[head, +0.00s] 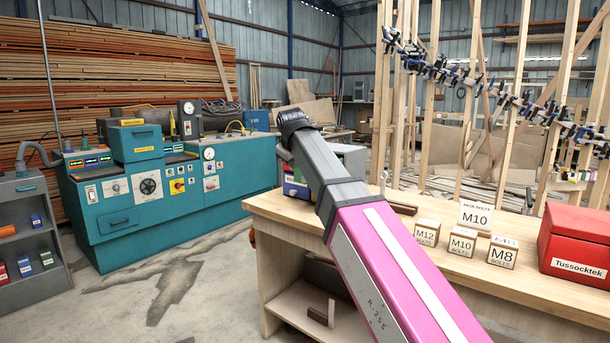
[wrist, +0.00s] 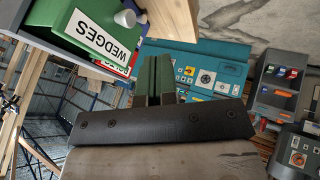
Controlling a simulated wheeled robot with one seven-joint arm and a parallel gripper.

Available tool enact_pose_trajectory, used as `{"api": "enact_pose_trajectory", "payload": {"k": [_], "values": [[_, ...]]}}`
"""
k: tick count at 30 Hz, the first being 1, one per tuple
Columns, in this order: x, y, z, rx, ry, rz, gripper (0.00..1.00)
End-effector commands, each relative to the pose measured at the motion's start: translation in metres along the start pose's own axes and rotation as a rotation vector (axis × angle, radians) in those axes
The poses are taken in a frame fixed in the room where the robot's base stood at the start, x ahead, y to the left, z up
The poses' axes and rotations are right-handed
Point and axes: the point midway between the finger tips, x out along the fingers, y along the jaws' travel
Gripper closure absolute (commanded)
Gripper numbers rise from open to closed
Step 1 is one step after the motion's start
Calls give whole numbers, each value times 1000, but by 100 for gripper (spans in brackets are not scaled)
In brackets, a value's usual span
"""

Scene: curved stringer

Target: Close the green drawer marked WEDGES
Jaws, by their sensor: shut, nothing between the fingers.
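The green drawer marked WEDGES (wrist: 68,46) shows at the upper left of the wrist view, with a white label and a pale round knob. How far it stands out of its cabinet I cannot tell. My gripper (wrist: 158,62) is shut and empty, its fingers to the right of the drawer's label in the wrist view. Whether they touch the drawer is unclear. In the head view a grey cabinet (head: 351,160) stands on the workbench, partly behind my arm; the drawer's label and my fingertips are hidden there.
The wooden workbench (head: 290,208) carries several small bolt boxes (head: 462,241) and a red Tussocktek box (head: 575,243) at its right. A teal machine (head: 150,200) stands at the left. The concrete floor (head: 200,275) between machine and bench is clear.

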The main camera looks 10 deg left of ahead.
Motion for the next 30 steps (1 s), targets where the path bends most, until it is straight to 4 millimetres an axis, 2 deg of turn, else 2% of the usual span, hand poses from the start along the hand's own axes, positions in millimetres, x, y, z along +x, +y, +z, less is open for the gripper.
{"api": "enact_pose_trajectory", "payload": {"k": [5,21,24,30], "values": [[16,0,0,-1,-2,-1,100],[104,3,0,1,-2,0,100],[109,18,-1,2,-1,0,100],[117,32,0,0,-1,0,100]]}}
